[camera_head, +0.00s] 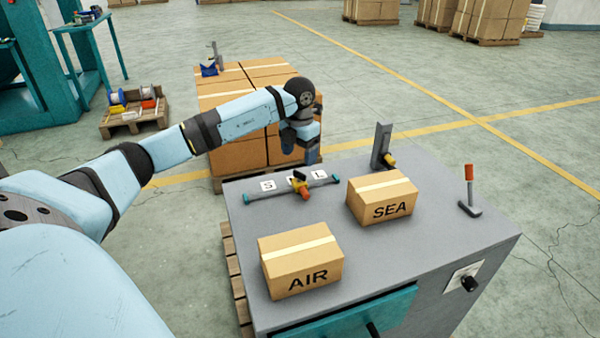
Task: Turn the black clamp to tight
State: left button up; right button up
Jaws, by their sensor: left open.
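My left gripper (301,155) hangs fingers down at the far edge of the grey bench (440,215), just behind a rail (265,192) with teal ends. It is open, and I see nothing between its fingers. On the rail, between white labels S (267,185) and L (319,175), sits a small slider (299,181) with black, yellow and orange-red parts. A black knob (470,284) sits on a white plate at the bench's front right. I cannot tell which black part is the clamp, and its tight marking is not readable. My right gripper is not in view.
Cartons marked AIR (300,262) and SEA (382,198) stand on the bench. A dark upright bracket (381,145) with a yellow part and an orange-handled lever (469,188) stand farther right. Stacked boxes (235,95) rise behind my arm. A teal drawer (350,318) is at the front.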

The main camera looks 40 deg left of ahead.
aim_at(299, 172)
pick_arm(q)
notch_tip(299, 172, down, 6)
jog(key=shift+f+b, duration=0.1)
jog(key=shift+b, duration=0.2)
jog(key=shift+c, duration=0.4)
jog(key=c, duration=0.8)
jog(key=shift+c, duration=0.2)
